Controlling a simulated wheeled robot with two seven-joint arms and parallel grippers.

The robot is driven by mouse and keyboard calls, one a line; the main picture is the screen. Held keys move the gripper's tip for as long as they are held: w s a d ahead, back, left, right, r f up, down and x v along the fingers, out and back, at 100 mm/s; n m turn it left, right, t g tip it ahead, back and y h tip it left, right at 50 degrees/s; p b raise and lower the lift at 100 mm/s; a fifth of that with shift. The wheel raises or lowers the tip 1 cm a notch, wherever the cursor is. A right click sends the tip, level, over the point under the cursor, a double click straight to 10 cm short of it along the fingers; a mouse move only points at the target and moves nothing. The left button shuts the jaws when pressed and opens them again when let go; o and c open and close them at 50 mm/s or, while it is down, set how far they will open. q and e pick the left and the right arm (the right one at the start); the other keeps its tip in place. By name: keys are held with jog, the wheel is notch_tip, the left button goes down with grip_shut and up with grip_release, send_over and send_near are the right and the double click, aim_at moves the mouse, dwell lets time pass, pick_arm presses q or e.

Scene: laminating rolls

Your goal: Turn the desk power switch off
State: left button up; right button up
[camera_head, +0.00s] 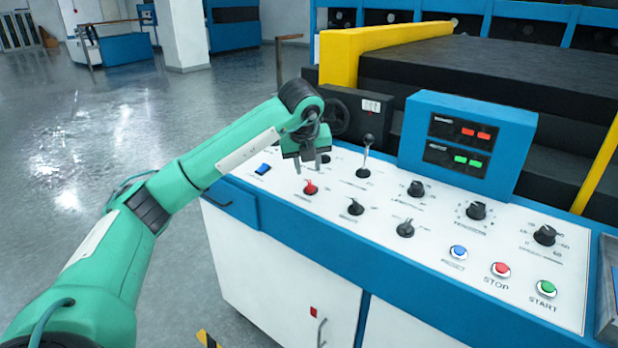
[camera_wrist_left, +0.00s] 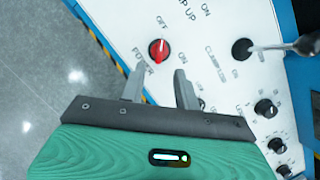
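The power switch is a red rotary knob (camera_head: 310,188) near the left end of the white control panel (camera_head: 385,205). In the left wrist view the red knob (camera_wrist_left: 158,49) has a white mark, with OFF, ON and POWER printed around it. I cannot tell surely which word the mark points to. My left gripper (camera_head: 306,163) hangs above the panel, just behind and above the knob in the head view. In the left wrist view its two fingers (camera_wrist_left: 158,84) are apart with nothing between them, and the knob shows beyond their tips. My right gripper is not in view.
Several black knobs, including one (camera_head: 355,207) nearby, and a blue display box (camera_head: 467,140) occupy the panel. Open floor (camera_head: 90,140) lies left.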

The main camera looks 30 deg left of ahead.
pick_arm(q)
jog(key=v, duration=0.6)
jog(key=shift+r, duration=0.3)
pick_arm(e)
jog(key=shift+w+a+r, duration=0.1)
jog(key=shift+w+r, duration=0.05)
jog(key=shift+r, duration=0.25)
pick_arm(q)
jog(key=shift+s+d+f, duration=0.1)
jog(key=shift+s+d, duration=0.05)
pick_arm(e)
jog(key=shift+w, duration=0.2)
